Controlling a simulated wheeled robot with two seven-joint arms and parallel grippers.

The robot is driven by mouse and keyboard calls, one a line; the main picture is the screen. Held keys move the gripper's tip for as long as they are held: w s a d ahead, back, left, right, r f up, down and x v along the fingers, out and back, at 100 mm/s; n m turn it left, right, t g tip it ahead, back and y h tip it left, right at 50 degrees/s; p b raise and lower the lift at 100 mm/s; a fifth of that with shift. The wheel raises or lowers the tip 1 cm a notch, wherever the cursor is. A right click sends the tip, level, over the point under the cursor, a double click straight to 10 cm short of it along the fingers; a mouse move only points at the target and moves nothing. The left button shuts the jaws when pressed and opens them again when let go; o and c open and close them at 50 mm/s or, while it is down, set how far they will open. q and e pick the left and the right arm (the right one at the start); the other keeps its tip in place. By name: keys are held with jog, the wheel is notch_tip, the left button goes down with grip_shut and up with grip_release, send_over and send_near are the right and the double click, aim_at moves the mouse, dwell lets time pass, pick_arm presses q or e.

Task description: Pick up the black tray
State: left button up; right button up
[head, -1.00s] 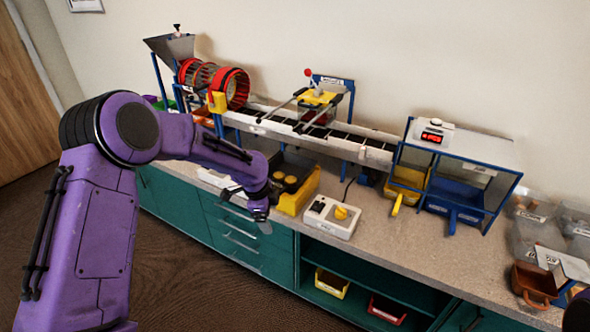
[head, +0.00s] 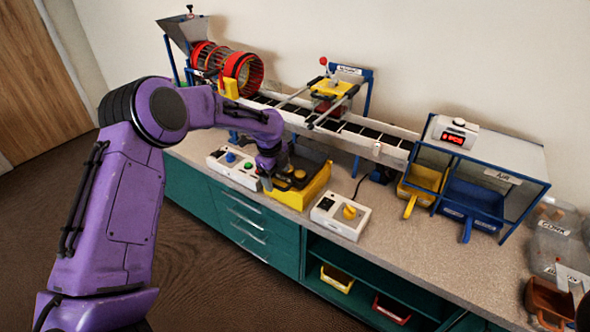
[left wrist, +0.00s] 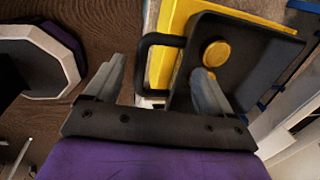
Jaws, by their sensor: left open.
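The black tray (left wrist: 252,62) sits on a yellow bin (left wrist: 177,17) and has a dark loop handle (left wrist: 144,62). Yellow discs (left wrist: 215,53) lie in it. In the left wrist view my left gripper (left wrist: 157,86) is open. One finger is outside the handle and the other overlaps the tray's inside. The handle shows between them, and I cannot tell whether they touch anything. My right gripper is not in view.
A control box with blue and green buttons (head: 234,166) stands left of the tray. The conveyor (head: 350,135) runs behind.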

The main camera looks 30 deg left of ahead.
pick_arm(q)
jog(key=f, duration=0.3)
jog(key=shift+w+a, duration=0.15)
jog(key=shift+w, duration=0.2)
jog(key=shift+s+r, duration=0.1)
jog(key=shift+s, duration=0.05)
jog(key=shift+c, duration=0.3)
jog(key=c, duration=1)
